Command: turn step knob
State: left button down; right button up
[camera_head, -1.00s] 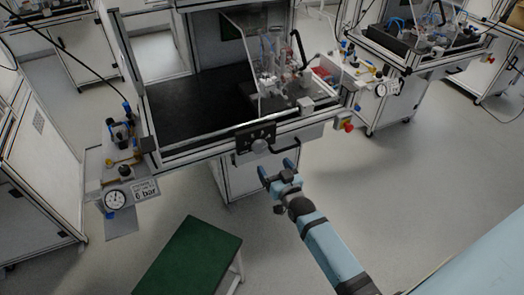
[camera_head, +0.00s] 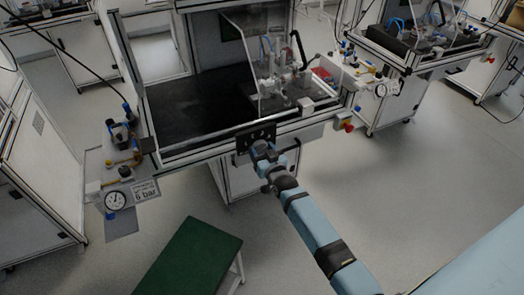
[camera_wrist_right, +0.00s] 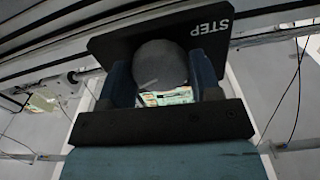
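The step knob (camera_wrist_right: 160,66) is a round dark grey knob on a black plate (camera_wrist_right: 112,45) marked "STEP" in the right wrist view. In the head view the plate (camera_head: 243,142) is on the front edge of the workstation. My right gripper (camera_head: 262,150) is at the plate and largely covers the knob. In the right wrist view the fingers of my right gripper (camera_wrist_right: 162,82) stand apart, one on each side of the knob. Whether they touch it is hard to tell. My left gripper is not in view.
A black handle (camera_head: 290,148) is just right of the plate. A clear guard (camera_head: 245,60) stands over the workstation. A green-topped bench (camera_head: 190,258) stands in front at the lower left. A pressure gauge (camera_head: 115,201) is at the left. Floor to the right is clear.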

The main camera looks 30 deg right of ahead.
jog(key=c, duration=0.3)
jog(key=shift+n+p, duration=0.3)
jog(key=shift+n, duration=0.2)
jog(key=shift+r+n+p, duration=0.1)
jog(key=shift+n+p, duration=0.25)
jog(key=shift+n, duration=0.25)
jog(key=n+p, duration=0.1)
jog(key=n, duration=0.2)
jog(key=shift+n, duration=1.7)
